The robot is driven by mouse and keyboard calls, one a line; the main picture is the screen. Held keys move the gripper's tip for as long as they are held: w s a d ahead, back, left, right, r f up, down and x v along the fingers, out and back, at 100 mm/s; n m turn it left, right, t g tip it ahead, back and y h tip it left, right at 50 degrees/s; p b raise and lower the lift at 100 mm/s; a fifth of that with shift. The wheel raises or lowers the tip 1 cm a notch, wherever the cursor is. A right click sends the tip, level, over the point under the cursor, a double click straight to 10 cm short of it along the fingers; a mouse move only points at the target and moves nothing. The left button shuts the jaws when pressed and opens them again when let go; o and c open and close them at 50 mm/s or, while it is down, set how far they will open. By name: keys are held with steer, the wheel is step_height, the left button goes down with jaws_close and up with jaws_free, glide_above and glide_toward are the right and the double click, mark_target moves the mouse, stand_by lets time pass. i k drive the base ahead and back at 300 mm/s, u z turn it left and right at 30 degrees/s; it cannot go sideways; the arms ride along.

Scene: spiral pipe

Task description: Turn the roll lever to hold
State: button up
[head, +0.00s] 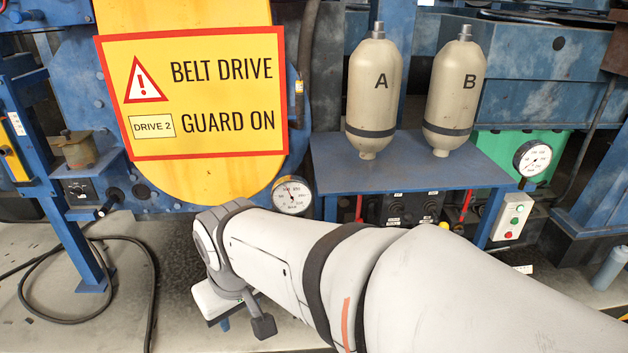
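My arm reaches in from the lower right. My gripper (240,322) is at its far end, low in the picture and left of centre; most of it is hidden behind my wrist. One dark, finger-like part shows, and I cannot tell whether it is open or shut. I cannot make out a labelled roll lever. A small dark panel with a knob (77,190) is on the blue frame at the left, with a black handle (109,204) beside it. Two red levers show under the blue shelf, one at the left (359,208) and one at the right (466,205). My gripper is apart from all of these.
A yellow belt guard with a warning sign (195,95) stands at the upper left. Tanks A (378,95) and B (455,98) stand on the blue shelf (400,177). A gauge (292,195) is behind my arm. A black cable (150,285) lies on the floor at left.

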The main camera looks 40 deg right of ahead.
mark_target(408, 217)
steer(key=z, duration=1.9)
